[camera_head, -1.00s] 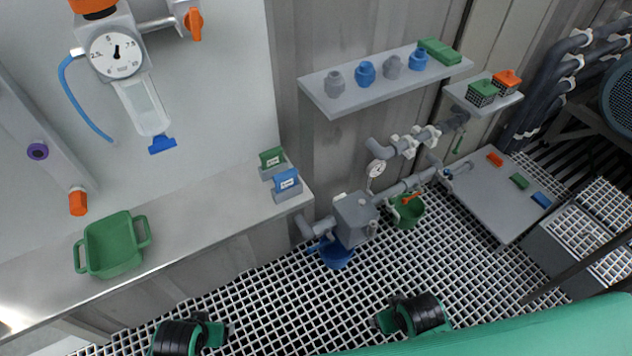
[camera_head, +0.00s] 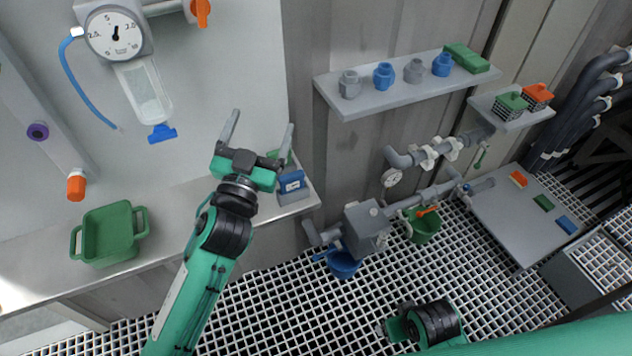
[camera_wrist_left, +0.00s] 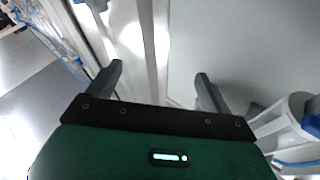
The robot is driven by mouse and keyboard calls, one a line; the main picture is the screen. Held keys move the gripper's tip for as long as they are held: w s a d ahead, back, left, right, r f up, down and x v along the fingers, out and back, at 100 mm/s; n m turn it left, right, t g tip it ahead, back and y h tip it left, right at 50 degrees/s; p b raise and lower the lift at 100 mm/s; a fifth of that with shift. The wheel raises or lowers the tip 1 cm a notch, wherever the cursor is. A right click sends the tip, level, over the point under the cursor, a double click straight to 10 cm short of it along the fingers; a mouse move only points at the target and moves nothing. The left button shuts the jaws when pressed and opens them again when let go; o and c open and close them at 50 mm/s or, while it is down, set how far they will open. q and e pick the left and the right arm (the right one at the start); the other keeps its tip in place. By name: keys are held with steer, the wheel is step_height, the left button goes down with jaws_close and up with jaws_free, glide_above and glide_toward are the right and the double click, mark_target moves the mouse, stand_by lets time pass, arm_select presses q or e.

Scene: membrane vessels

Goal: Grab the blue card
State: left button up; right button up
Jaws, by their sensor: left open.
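The blue card (camera_head: 291,181) stands upright in a grey holder (camera_head: 293,195) at the right end of the metal counter. A green card (camera_head: 279,157) stands behind it, mostly hidden by my left gripper. My left gripper (camera_head: 259,128) is open and empty, raised above the counter just left of and above the cards, with its fingers pointing up in the picture. In the left wrist view the open fingers (camera_wrist_left: 160,82) have nothing between them, and I cannot make out the blue card there. My right gripper is not in view; only part of that arm shows at the lower right.
A green tub (camera_head: 110,236) sits on the counter (camera_head: 172,222) at left. A gauge (camera_head: 114,36) with a blue hose hangs on the wall. A grey shelf (camera_head: 400,88) with fittings is at right. Pipes and buckets stand below it.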

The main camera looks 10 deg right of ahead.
arm_select(q)
steer(key=s+d+r+m+g+h, duration=0.2)
steer(key=d+r+m+g+h, duration=0.1)
steer(key=d+r+m+h, duration=0.5)
steer(key=s+d+m+g+h, duration=0.6)
steer(key=d+m+g, duration=0.4)
steer(key=m+g, duration=0.45)
steer(key=m+g+y, duration=0.3)
steer(key=y, duration=1.9)
glide_above(291, 175)
step_height(291, 175, down, 13)
steer(key=f, duration=0.8)
steer(key=shift+w+d+f+p, duration=0.15)
steer(key=shift+d+p, duration=0.05)
steer(key=shift+p, duration=0.1)
step_height(291, 175, down, 4)
steer(key=shift+a+r, duration=0.15)
steer(key=shift+r, duration=0.05)
steer(key=shift+f+p, duration=0.3)
steer(key=shift+f, duration=0.15)
steer(key=c, duration=1)
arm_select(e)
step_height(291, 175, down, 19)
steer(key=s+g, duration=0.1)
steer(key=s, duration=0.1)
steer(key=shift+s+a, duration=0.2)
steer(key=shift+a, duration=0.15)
